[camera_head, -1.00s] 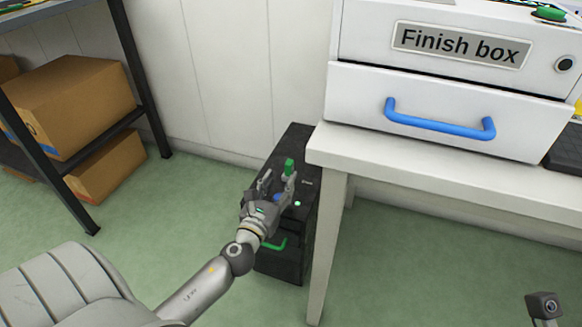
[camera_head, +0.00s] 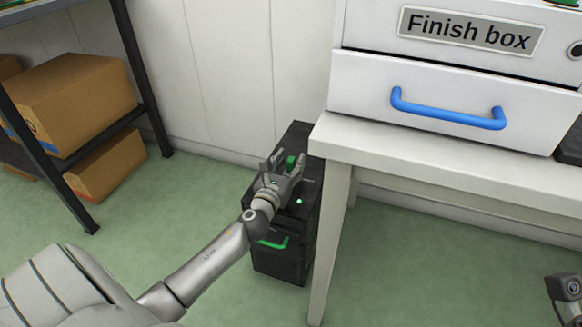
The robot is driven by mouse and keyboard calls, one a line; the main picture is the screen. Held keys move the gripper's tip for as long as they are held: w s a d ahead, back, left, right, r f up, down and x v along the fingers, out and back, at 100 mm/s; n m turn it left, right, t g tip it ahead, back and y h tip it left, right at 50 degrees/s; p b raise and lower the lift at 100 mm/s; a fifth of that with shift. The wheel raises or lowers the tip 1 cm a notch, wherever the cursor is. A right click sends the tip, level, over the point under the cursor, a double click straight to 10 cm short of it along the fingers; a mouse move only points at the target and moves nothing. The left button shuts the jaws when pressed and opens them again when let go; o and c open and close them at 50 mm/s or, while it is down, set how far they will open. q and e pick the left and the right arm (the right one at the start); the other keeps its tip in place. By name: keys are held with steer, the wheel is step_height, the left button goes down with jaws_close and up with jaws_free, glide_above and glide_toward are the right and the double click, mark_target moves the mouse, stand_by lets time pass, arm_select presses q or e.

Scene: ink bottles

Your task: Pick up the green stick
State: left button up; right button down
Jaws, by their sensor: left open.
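The green stick (camera_head: 291,162) stands on top of a black cabinet (camera_head: 309,214) beside the white table. It shows as a short green block, with its lower part hidden behind my left gripper. My left gripper (camera_head: 286,163) is open above the cabinet top, its fingertips appearing on either side of the stick. I cannot tell whether a finger touches it.
The white table (camera_head: 334,143) with the Finish box (camera_head: 440,75) and its blue-handled drawer stands close on the right of the cabinet. The cabinet front has a green handle (camera_head: 273,242). A shelf with cardboard boxes (camera_head: 75,95) is at left. Green floor lies between.

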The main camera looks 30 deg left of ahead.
arm_select(q)
jaws_close()
steer(key=shift+r, duration=0.15)
